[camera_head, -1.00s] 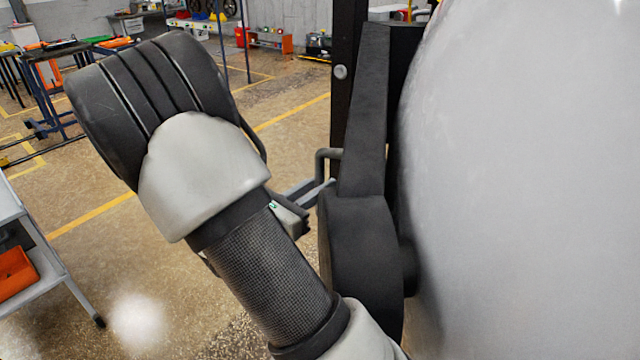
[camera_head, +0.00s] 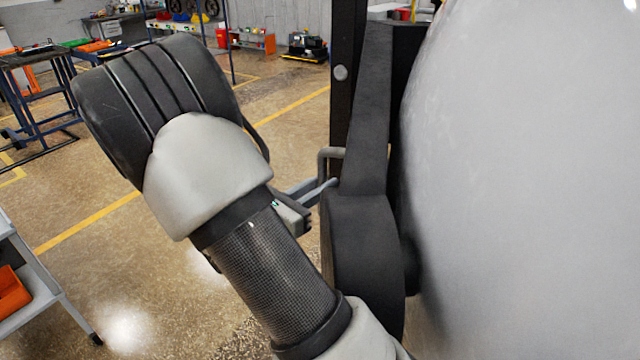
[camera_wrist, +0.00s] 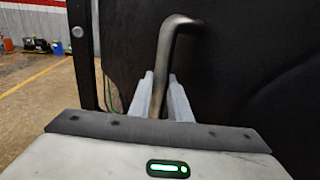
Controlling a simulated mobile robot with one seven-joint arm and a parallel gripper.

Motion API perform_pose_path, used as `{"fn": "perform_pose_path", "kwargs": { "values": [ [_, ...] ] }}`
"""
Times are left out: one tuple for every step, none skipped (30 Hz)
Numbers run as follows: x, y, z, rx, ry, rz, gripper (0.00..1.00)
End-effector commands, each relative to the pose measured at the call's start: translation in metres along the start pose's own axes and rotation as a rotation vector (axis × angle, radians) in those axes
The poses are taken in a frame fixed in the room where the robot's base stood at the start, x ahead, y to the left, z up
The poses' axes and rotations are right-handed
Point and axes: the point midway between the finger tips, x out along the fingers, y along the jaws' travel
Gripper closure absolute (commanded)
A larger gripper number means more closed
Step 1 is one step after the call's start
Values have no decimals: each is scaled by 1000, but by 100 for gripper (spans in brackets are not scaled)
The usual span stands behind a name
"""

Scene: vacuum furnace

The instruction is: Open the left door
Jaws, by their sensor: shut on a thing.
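A grey bent bar handle (camera_wrist: 168,55) stands out from a large black surface (camera_wrist: 255,50) in the wrist view. It also shows in the head view (camera_head: 325,158), beside a dark bracket (camera_head: 365,120). I take the black surface as part of the left door, but its full outline is out of view. My gripper (camera_wrist: 160,102) has its two light fingers on either side of the handle's lower part, shut on it. In the head view my gripper (camera_head: 318,188) is partly hidden by my arm. A big pale rounded shell (camera_head: 520,180) fills the right side.
A dark upright post (camera_head: 342,70) stands behind the handle. A grey cart (camera_head: 40,300) with an orange bin is at the lower left. Workbenches and an orange rack (camera_head: 248,40) are far back. The floor (camera_head: 95,240) between them is open.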

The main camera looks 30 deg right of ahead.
Motion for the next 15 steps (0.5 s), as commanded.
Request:
{"fn": "perform_pose_path", "kwargs": {
  "values": [
    [3,-8,-2,-6,0,-19,100],
    [4,-8,-2,-6,-1,-19,100],
    [4,-8,-2,-6,-1,-19,100],
    [4,-7,-2,-6,-1,-19,100],
    [4,-7,-1,-6,-1,-18,100],
    [3,-6,-1,-5,-1,-17,100],
    [3,-6,-1,-5,-1,-15,100],
    [3,-5,-1,-4,-1,-14,100],
    [3,-4,-1,-4,-1,-11,76],
    [3,-4,-1,-4,-1,-10,71],
    [3,-3,-1,-3,-1,-9,66],
    [2,-3,-1,-3,-1,-8,64],
    [2,-3,-1,-3,-1,-8,64],
    [2,-3,-1,-3,-1,-7,64],
    [2,-2,-1,-2,-1,-7,64]
  ]
}}
